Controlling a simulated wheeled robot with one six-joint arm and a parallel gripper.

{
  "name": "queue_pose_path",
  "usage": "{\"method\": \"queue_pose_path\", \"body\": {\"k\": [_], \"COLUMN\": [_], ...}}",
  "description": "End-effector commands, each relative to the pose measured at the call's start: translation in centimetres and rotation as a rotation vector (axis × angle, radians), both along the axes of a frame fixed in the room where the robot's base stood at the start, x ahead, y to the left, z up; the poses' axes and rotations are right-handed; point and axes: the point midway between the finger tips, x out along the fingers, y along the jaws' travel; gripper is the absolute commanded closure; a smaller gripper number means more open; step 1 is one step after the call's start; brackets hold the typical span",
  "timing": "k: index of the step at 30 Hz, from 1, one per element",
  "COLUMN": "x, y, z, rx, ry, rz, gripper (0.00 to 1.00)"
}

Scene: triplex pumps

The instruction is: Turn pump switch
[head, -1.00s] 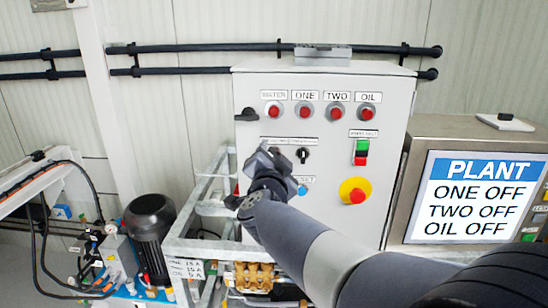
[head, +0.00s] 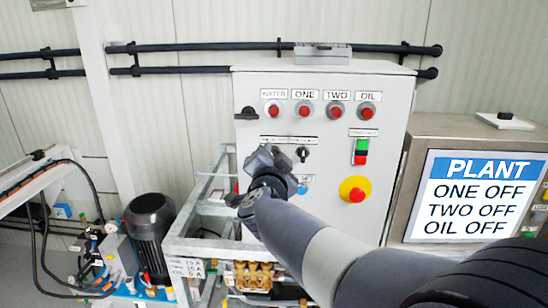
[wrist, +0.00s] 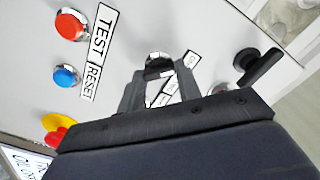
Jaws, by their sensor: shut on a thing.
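The grey control box (head: 335,240) carries a rotary switch (wrist: 158,60) with a chrome rim. It shows between my fingertips in the wrist view; my gripper hides it in the head view. My gripper (head: 268,156) is at the left part of the panel, below the row of red buttons, and it also shows in the wrist view (wrist: 162,75). It is shut on this switch, whose exact angle I cannot tell. A second black switch (head: 303,154) stays free just to the right. The screen (head: 484,197) reads PLANT, ONE OFF, TWO OFF, OIL OFF.
A black door handle (head: 246,114) sits up and left of my gripper. A red TEST button (wrist: 71,23) and a blue RESET button (wrist: 66,75) lie below it. A red and yellow emergency stop (head: 355,190) is at lower right. A metal frame (head: 195,250) stands in front of the box.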

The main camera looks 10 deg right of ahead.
Motion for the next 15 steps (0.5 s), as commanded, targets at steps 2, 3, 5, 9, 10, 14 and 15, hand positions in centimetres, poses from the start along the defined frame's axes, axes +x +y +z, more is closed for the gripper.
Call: {"method": "queue_pose_path", "body": {"k": [2, 3, 5, 9, 10, 14, 15], "x": [0.0, 0.0, -0.01, -0.01, -0.01, -0.02, -0.03], "y": [-0.01, -0.01, -0.02, -0.03, -0.03, -0.07, -0.08], "z": [-0.05, -0.06, -0.09, -0.18, -0.21, -0.33, -0.35], "rx": [0.007, 0.012, 0.027, 0.083, 0.1, 0.19, 0.222], "ry": [-0.002, -0.004, -0.009, -0.028, -0.033, -0.062, -0.073], "rz": [0.0, 0.0, 0.0, -0.001, -0.001, -0.001, -0.001], "gripper": [0.9, 0.9, 0.9, 0.9, 0.9, 0.9, 0.9]}}
